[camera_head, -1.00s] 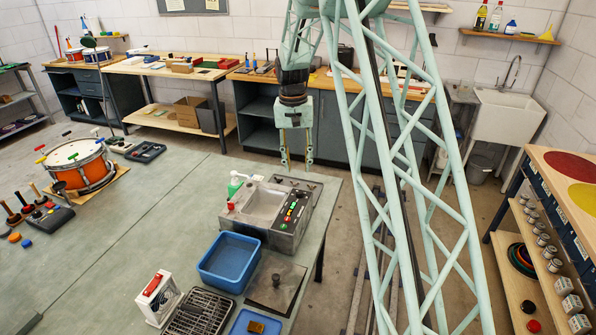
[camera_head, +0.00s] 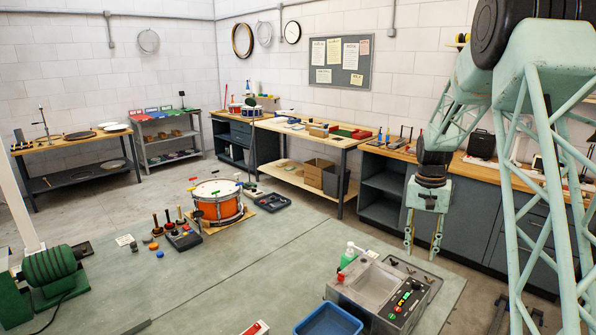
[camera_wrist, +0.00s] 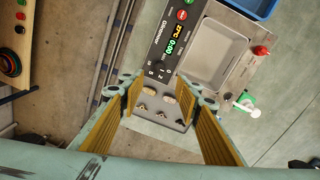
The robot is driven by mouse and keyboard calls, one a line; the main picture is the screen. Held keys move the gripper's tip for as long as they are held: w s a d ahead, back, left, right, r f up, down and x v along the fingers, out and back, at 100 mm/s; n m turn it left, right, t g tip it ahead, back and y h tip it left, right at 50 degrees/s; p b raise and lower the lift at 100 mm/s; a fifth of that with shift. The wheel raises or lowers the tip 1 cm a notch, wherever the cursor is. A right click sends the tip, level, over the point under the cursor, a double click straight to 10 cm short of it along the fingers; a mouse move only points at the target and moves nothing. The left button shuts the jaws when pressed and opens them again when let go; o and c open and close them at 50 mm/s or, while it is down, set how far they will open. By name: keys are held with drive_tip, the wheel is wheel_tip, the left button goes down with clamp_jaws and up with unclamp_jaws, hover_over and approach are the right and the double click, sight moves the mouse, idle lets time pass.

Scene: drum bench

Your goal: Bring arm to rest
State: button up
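My gripper (camera_head: 422,246) hangs with its fingers pointing down, to the right of the grey sink unit (camera_head: 345,289) and above the bench's far edge in the head view. Its two fingers are spread apart with nothing between them. In the wrist view my gripper (camera_wrist: 166,92) shows yellow inner pads with a clear gap. Beneath the gap lies the sink unit's dark end plate (camera_wrist: 150,118) with several small parts on it.
A blue tub (camera_head: 328,320) stands in front of the sink unit. A workbench with cabinets (camera_head: 385,190) stands behind my arm.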

drive_tip(key=s+a+r+n+t+b, duration=0.1)
drive_tip(key=s+a+r, duration=0.4)
drive_tip(key=s+r, duration=0.25)
drive_tip(key=s+a+r+n+b, duration=0.1)
drive_tip(key=s+a+r+b, duration=0.1)
drive_tip(key=s+a+r, duration=0.35)
drive_tip(key=s+a+r+n+t+b, duration=0.1)
drive_tip(key=s+a+r, duration=0.2)
drive_tip(key=s+r, duration=0.55)
drive_tip(key=s+a+f+n+b, duration=0.1)
drive_tip(key=s+a, duration=0.1)
drive_tip(key=s, duration=0.8)
drive_tip(key=s+a+f+n+t+b, duration=0.1)
drive_tip(key=s+a+f+b, duration=0.1)
drive_tip(key=s, duration=0.8)
drive_tip(key=s+a+f+n+t+b, duration=0.1)
drive_tip(key=s+a, duration=0.3)
drive_tip(key=s, duration=0.7)
drive_tip(key=shift+f+y+b, duration=0.2)
drive_tip(key=shift+y+b, duration=0.1)
drive_tip(key=shift+b, duration=0.15)
